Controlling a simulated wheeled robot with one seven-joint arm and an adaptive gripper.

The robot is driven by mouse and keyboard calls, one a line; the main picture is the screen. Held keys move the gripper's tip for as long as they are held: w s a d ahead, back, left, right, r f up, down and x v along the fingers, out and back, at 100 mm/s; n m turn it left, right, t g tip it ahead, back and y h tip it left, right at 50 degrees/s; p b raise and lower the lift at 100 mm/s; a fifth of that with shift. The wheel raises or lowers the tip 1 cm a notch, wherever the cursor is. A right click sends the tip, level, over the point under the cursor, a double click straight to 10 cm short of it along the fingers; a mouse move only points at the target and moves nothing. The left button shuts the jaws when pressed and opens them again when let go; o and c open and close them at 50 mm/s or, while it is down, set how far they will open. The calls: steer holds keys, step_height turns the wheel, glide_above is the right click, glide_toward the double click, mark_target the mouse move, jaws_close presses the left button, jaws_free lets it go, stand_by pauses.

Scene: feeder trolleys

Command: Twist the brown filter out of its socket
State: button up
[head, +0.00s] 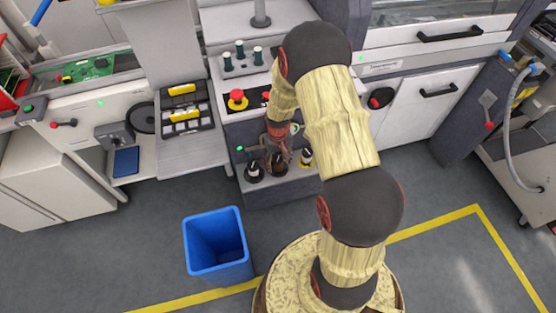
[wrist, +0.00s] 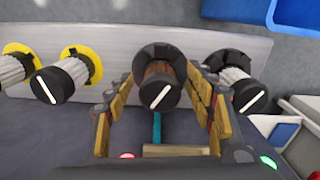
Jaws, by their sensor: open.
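The brown filter (wrist: 160,84) has a black cap with a slanted white mark and sits in a dark round socket (wrist: 150,54) on the light shelf. In the head view, the brown filter (head: 278,168) is partly covered by my gripper. My gripper (wrist: 161,77) is open, with its wooden-looking fingers on either side of the filter. In the wrist view the fingers look apart from its sides. In the head view my gripper (head: 279,147) is above the filter, at the lower front of the grey trolley.
A pale filter in a dark socket (wrist: 240,88) stands close beside my right finger in the wrist view. Two pale filters in yellow sockets (wrist: 64,80) (wrist: 14,66) stand to the left. A blue bin (head: 217,246) stands on the floor, with open floor around it.

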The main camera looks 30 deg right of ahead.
steer(key=c, duration=1.2)
steer(key=shift+c, duration=0.3)
steer(key=m+p, duration=0.1)
steer(key=m, duration=0.3)
steer(key=shift+r, duration=0.1)
steer(key=shift+m, duration=1.5)
steer(key=shift+m+p, duration=0.35)
steer(key=shift+m, duration=1.05)
steer(key=shift+r, duration=0.15)
